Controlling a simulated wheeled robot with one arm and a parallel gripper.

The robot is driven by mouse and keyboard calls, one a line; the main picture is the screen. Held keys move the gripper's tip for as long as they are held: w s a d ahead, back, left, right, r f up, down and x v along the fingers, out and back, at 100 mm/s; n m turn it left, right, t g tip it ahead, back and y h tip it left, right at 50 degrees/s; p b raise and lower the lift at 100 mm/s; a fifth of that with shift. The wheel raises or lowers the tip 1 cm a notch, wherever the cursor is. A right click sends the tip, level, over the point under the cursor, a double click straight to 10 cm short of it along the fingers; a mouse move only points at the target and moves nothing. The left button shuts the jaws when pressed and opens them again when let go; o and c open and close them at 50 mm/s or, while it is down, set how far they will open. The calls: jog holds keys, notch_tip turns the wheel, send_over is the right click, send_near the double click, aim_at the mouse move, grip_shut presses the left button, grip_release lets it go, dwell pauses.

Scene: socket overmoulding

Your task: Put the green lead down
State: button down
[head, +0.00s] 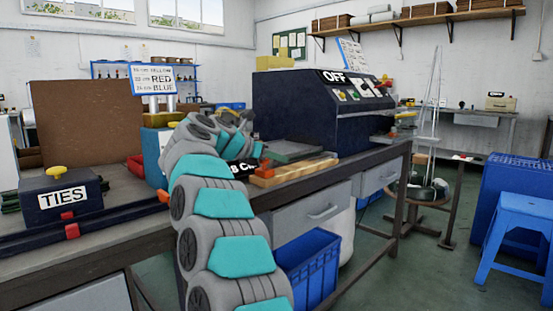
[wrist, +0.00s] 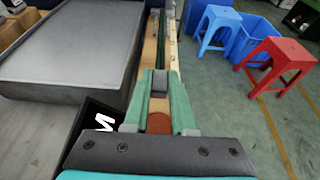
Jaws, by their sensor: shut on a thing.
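My gripper (wrist: 159,95) points away along a narrow wooden strip in the wrist view, its two green fingers close together. A small grey block (wrist: 159,83) shows between the fingertips, and I take it as part of the green lead in the grip. A wooden board (head: 292,172) lies on the bench just right of my arm's end.
A dark machine marked OFF (head: 325,105) stands at the back of the bench. A blue crate (head: 308,265) is below the bench.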

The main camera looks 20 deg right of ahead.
jog(key=shift+f, duration=0.3)
jog(key=shift+f+b, duration=0.2)
jog(key=shift+b, duration=0.15)
jog(key=c, duration=0.9)
grip_release()
jog(key=shift+f, duration=0.15)
jog(key=shift+o, duration=0.8)
jog(key=shift+r, duration=0.2)
jog(key=shift+a+r+p, duration=0.1)
jog(key=shift+r+p, duration=0.8)
jog(key=shift+p, duration=0.05)
jog(key=v, duration=1.1)
jog(key=shift+s+a, duration=0.25)
jog(key=shift+a, duration=0.1)
